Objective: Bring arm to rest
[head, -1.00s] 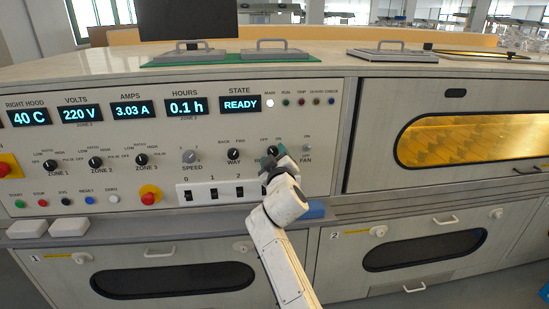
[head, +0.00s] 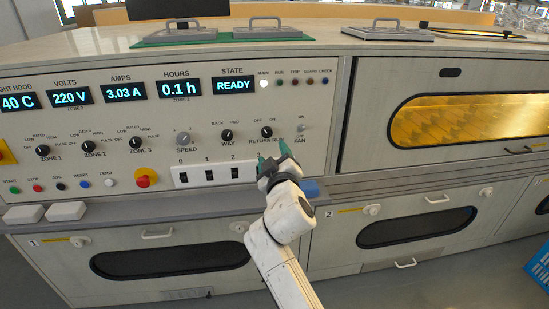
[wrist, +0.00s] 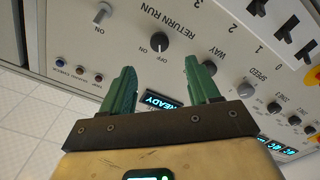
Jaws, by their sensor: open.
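My gripper (head: 273,156) is in front of the control panel (head: 120,112), just below the RETURN RUN knob (head: 266,132). Its green fingers are spread apart and empty, as the wrist view (wrist: 161,75) also shows. In the wrist view the black RETURN RUN knob (wrist: 159,42) stands beyond the gap between the fingers, apart from them. My white arm (head: 284,220) reaches up from the bottom of the head view. The gripper covers part of the switch row in the head view.
The WAY knob (head: 226,135), rocker switches (head: 210,174) and red stop button (head: 145,177) are left of the gripper. The FAN toggle (head: 301,127) is at right. A grey ledge (head: 130,203) runs below the panel. A blue crate (head: 537,262) stands at far right.

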